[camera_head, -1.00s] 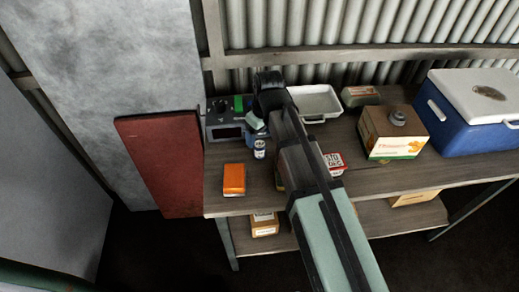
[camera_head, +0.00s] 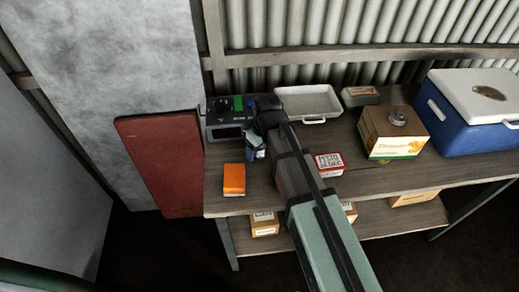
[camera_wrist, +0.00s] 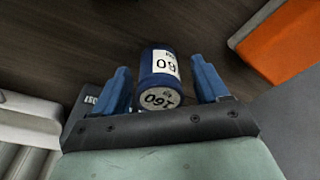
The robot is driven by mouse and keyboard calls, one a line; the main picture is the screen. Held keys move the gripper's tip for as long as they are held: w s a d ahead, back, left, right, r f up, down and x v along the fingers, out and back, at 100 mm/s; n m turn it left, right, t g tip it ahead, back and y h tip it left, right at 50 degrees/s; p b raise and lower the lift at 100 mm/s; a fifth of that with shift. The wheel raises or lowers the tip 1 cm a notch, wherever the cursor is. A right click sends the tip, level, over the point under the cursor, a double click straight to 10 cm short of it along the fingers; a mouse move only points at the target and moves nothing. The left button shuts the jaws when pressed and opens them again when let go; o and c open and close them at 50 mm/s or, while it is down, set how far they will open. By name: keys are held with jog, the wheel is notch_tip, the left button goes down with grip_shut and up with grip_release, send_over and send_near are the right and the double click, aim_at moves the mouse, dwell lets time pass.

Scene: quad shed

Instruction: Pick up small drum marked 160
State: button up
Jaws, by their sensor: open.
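The small blue drum marked 160 (camera_wrist: 158,60) stands on the wooden bench, with white labels on its side and top. In the wrist view it sits between the two blue fingers of my gripper (camera_wrist: 163,82), with a gap to each side. My gripper is open, and its fingers flank the drum without visibly closing on it. In the head view my gripper (camera_head: 256,146) is over the drum's place and hides most or all of it.
An orange box (camera_head: 234,180) stands left of the gripper; it also shows in the wrist view (camera_wrist: 285,40). A dark device (camera_head: 225,122) and white tray (camera_head: 310,103) are behind. A red-and-white box (camera_head: 329,165) stands right, with a carton (camera_head: 395,140) and blue cooler (camera_head: 460,122) beyond.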

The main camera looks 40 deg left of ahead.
jog(key=shift+c, duration=0.4)
jog(key=c, duration=1.1)
